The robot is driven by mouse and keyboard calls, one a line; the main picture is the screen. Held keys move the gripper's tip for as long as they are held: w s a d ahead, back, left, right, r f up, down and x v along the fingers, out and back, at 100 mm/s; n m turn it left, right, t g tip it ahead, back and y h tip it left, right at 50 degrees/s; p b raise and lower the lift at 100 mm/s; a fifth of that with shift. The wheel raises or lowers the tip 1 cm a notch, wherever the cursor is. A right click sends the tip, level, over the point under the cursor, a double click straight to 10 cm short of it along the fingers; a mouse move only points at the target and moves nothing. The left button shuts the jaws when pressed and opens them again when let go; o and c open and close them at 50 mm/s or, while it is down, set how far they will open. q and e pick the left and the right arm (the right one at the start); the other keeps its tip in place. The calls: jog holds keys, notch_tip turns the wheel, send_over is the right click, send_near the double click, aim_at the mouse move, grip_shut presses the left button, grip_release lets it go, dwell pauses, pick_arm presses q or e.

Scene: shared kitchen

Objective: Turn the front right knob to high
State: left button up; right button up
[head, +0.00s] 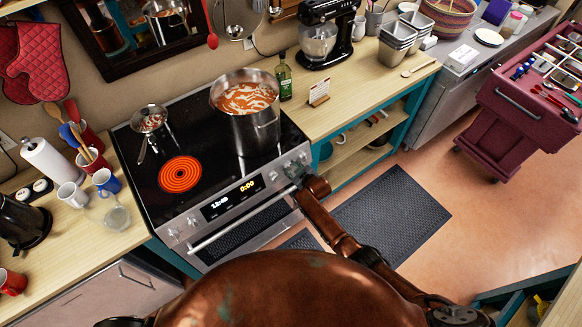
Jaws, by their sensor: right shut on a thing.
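The stove (215,175) has a black glass top and a steel front panel with knobs at both ends. My right gripper (296,171) is at the right end of this panel, shut on the front right knob, which it mostly hides. The knob's setting cannot be read. A large steel pot (262,130) of orange-red sauce stands on the right side of the cooktop. A front left burner (180,174) glows orange. The left knobs (183,227) are free. My left gripper is not in view.
A small saucepan (150,122) sits at the back left of the cooktop. The oven handle (240,222) runs below the panel, close to my right gripper. A green bottle (284,80) stands right of the pot. A dark mat (392,215) lies on the floor.

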jog(key=shift+d+f+m+g+y, duration=0.15)
jog(key=shift+m+g+y, duration=0.15)
jog(key=shift+m, duration=0.8)
jog(key=shift+s, duration=0.1)
jog(key=o, duration=1.1)
jog(key=v, duration=1.2)
